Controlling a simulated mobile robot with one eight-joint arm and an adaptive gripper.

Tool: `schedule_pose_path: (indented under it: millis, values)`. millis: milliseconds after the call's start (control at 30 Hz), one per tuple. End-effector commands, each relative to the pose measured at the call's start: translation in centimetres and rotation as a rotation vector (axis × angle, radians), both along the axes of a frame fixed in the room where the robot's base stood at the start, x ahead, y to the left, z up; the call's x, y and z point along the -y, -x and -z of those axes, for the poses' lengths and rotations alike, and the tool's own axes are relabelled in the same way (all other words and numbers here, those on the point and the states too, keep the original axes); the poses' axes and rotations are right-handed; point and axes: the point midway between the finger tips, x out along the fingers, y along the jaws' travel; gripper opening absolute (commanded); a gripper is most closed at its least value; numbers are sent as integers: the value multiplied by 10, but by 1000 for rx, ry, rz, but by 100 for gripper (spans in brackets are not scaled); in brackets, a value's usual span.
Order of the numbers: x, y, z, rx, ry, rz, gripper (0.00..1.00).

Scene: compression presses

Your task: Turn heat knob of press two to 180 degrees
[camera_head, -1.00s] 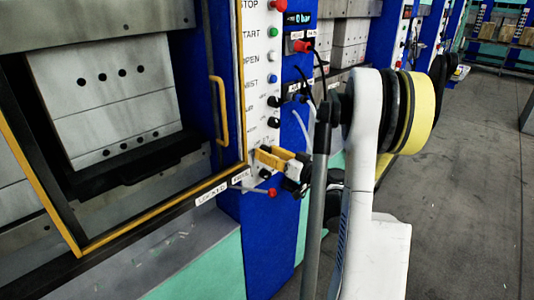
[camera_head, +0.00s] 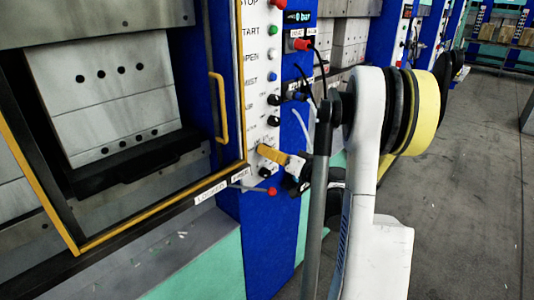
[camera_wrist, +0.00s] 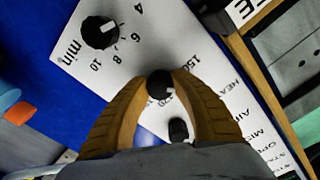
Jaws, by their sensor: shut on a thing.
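The press's white control panel (camera_head: 257,102) carries a column of buttons and knobs in the head view. My gripper (camera_wrist: 160,82) has its yellow-orange fingers closed around the sides of a small black knob (camera_wrist: 160,86) in the wrist view. The number 150 and the letters HEA are printed beside this knob. A small pale mark shows on its face, but I cannot read the exact setting. In the head view my gripper (camera_head: 263,151) meets the lower part of the panel and hides the knob it grips.
A timer knob (camera_wrist: 100,32) marked in minutes sits at upper left in the wrist view. Another black knob (camera_wrist: 179,131) lies just below the gripped one, between the fingers. A red-tipped lever (camera_head: 271,191) sticks out below my gripper. The floor (camera_head: 470,190) at right is clear.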

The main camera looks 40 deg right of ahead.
Motion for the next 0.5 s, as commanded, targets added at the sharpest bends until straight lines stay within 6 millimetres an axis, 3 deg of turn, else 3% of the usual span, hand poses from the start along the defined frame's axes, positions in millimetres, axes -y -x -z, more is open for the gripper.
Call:
schedule_pose_path:
  millis: [500]
  values:
    - [-1,0,0,-39,-489,-1,0]
